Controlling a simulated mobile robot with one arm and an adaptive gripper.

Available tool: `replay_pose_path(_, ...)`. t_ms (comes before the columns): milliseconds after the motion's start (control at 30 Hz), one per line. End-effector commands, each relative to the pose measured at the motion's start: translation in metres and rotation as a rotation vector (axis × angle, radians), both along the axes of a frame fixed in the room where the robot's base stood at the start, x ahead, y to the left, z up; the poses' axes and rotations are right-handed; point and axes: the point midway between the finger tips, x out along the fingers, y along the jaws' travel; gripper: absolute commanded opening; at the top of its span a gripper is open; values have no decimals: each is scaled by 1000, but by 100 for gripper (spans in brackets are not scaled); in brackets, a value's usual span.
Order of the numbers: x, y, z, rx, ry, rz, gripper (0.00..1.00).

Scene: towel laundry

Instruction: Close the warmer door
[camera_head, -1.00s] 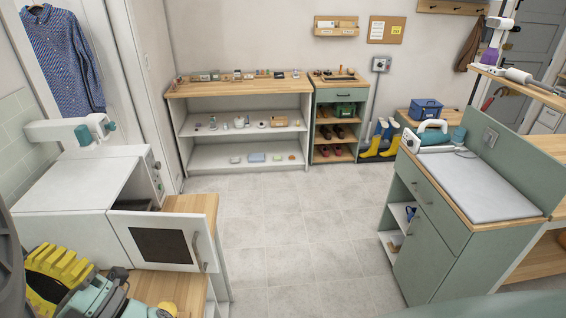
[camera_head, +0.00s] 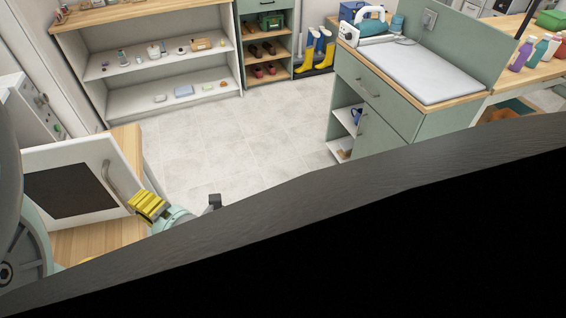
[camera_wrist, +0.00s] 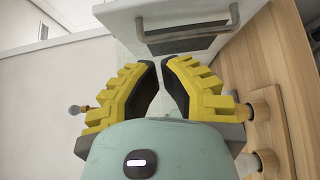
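The white warmer (camera_head: 28,112) stands at the left edge in the head view, mostly cut off. Its door (camera_head: 55,158) stands open, with a dark window and a grey bar handle (camera_head: 113,182). In the wrist view the handle (camera_wrist: 187,34) spans the top, just ahead of the fingertips. My gripper (camera_head: 148,206) has yellow fingers and is beside the handle's lower end in the head view. In the wrist view my gripper (camera_wrist: 160,65) has its tips almost together, with a thin gap and nothing between them. I cannot tell whether it touches the door.
The wooden counter (camera_head: 100,238) lies under the door. A green cabinet with a grey top (camera_head: 425,75) stands at the right. White shelves (camera_head: 165,65) stand at the back. The tiled floor (camera_head: 240,140) between is clear. A large dark shape hides the lower right.

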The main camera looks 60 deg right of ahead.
Motion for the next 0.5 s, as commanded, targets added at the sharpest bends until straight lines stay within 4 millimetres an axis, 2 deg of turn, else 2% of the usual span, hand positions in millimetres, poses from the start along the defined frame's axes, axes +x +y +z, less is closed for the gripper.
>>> replay_pose_path(33,11,3,-2,-1,-9,11,0)
replay_pose_path(300,65,7,-2,0,-8,10,0)
replay_pose_path(500,82,-13,0,1,-3,3,0)
